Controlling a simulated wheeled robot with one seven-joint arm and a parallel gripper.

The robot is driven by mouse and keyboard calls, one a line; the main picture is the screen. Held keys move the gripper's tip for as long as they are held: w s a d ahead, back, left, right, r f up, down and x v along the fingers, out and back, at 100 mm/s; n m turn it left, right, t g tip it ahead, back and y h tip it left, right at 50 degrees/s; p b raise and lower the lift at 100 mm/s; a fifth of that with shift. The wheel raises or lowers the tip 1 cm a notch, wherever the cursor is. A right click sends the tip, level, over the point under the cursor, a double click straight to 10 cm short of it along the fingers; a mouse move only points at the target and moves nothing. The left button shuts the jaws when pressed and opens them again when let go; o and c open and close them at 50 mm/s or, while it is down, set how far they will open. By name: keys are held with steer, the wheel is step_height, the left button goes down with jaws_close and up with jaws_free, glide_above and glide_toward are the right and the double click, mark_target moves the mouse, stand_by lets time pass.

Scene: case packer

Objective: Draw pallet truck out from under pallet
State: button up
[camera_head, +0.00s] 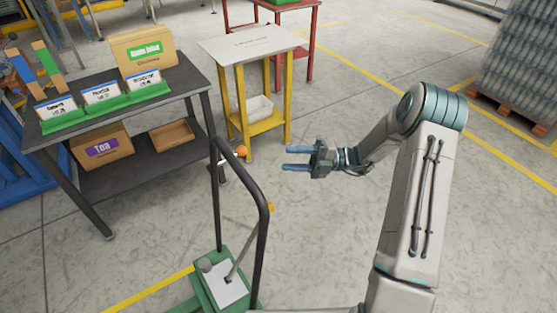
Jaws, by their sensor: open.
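A green wheeled-looking base (205,290) with a tall black loop handle (265,215) stands at the bottom centre. A lever and a grey ball knob rise from its white plate; I cannot tell for sure that this is the pallet truck. Its lower part is cut off by the picture edge. A wooden pallet (510,113) carries a tall stack of grey goods (520,60) at the upper right; no truck shows under its visible part. My gripper (286,158) is open and empty, its blue fingers pointing left, right of the handle's top and apart from it.
A dark shelf table (185,85) with green label holders and boxes stands at the left. A small white-topped yellow stand (240,45) and a red table (316,30) are behind. Grey floor (330,230) with yellow lines is clear between my arm and the handle.

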steer(key=shift+d, duration=0.3)
